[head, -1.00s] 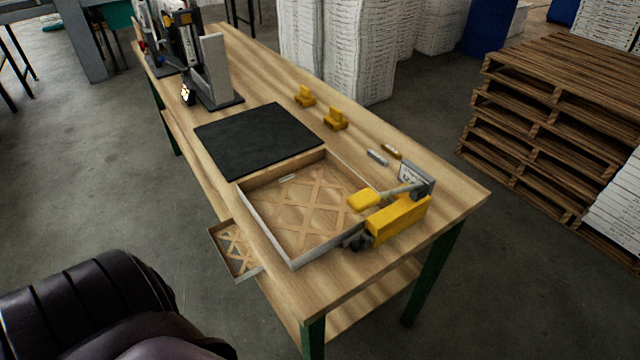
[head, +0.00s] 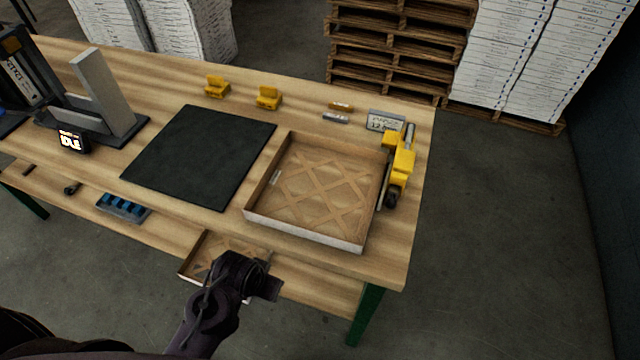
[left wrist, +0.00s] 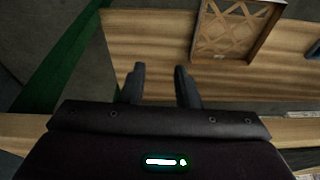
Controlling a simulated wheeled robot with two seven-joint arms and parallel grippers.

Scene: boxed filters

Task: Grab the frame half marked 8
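A large square frame half (head: 358,240) with a crossed lattice floor and raised walls lies on the table top in the head view. A smaller, similar lattice frame half (head: 192,262) lies on the lower shelf, partly hidden by my left arm. A lattice frame half also shows at the top of the left wrist view (left wrist: 198,30), cut off by the picture edge. No number 8 is readable on either. My left gripper (head: 266,274) is beside the shelf one in the head view. In the left wrist view its two fingers (left wrist: 161,85) stand apart with nothing between them. My right gripper is not in view.
A black mat (head: 200,155) lies left of the large frame half. Yellow blocks (head: 268,97) and a small display (head: 386,121) stand behind. A blue tray (head: 123,208) is on the shelf. A green table leg (head: 366,312) stands front right.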

